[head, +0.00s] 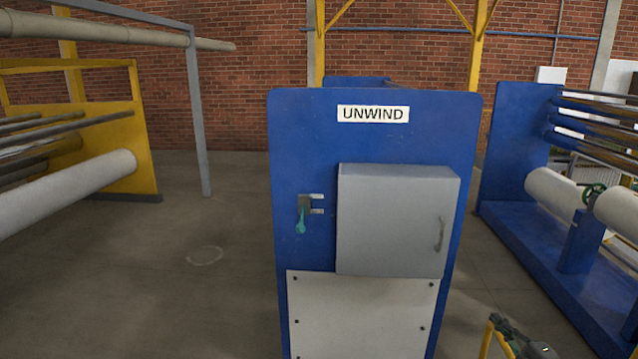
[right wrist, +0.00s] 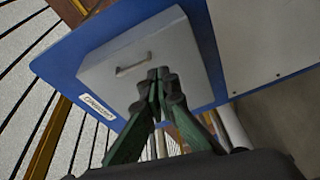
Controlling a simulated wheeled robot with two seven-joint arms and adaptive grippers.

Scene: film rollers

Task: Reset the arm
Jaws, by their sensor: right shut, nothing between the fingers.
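My right gripper (head: 499,322) shows at the bottom right edge of the head view, low in front of the blue unwind stand (head: 375,140) and to its right. In the right wrist view its dark green fingers (right wrist: 160,75) are together with nothing held between them. Behind the fingertips there is the grey box (right wrist: 150,65) with its handle. My left gripper is in neither view.
The grey box (head: 390,220) sticks out from the stand's face, with a green-handled lever (head: 301,220) to its left. A blue roller frame (head: 515,140) stands at right, a yellow one (head: 125,150) at left. Bare floor (head: 220,220) lies between stand and left frame.

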